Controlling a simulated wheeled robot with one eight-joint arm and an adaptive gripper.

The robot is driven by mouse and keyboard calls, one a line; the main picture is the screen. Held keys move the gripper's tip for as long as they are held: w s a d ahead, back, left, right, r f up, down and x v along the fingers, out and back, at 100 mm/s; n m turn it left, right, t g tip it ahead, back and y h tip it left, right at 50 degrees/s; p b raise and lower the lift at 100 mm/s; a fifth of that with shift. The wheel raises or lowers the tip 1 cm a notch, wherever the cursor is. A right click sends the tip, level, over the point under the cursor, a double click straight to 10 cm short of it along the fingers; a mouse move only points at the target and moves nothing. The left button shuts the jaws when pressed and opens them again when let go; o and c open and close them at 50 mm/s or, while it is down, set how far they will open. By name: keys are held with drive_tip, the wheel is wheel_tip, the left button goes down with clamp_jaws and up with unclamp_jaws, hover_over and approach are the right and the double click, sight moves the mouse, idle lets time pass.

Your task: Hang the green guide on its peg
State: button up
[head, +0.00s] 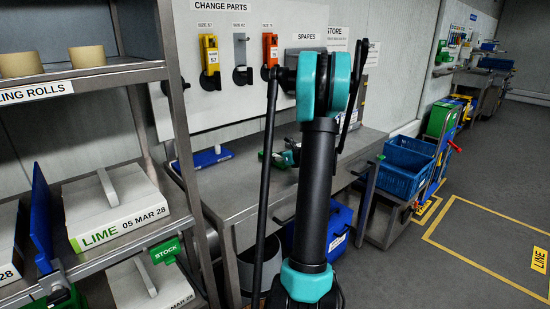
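A small green piece, which looks like the green guide (265,155), is at the steel bench top below the board. A dark and teal shape right beside it looks like my gripper (284,157), largely hidden behind my own arm. I cannot tell whether its fingers are open, or shut on the green piece. The change parts board (222,95) is on the wall behind the bench. A yellow guide (209,57), a grey guide (240,52) and an orange guide (270,48) hang on it. My arm hides the board's right part, and no empty peg shows clearly.
The steel bench (235,185) has a blue item (208,157) at its left. A shelf rack (120,75) with white lime boxes (118,205) stands close at left. Blue crates (405,165) stand right of the bench. The floor at right is clear.

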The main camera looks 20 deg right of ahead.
drive_tip(key=o, duration=0.4)
drive_tip(key=shift+o, duration=0.2)
drive_tip(key=v, duration=1.7)
drive_tip(key=shift+s+r, duration=0.15)
drive_tip(key=shift+s, duration=0.05)
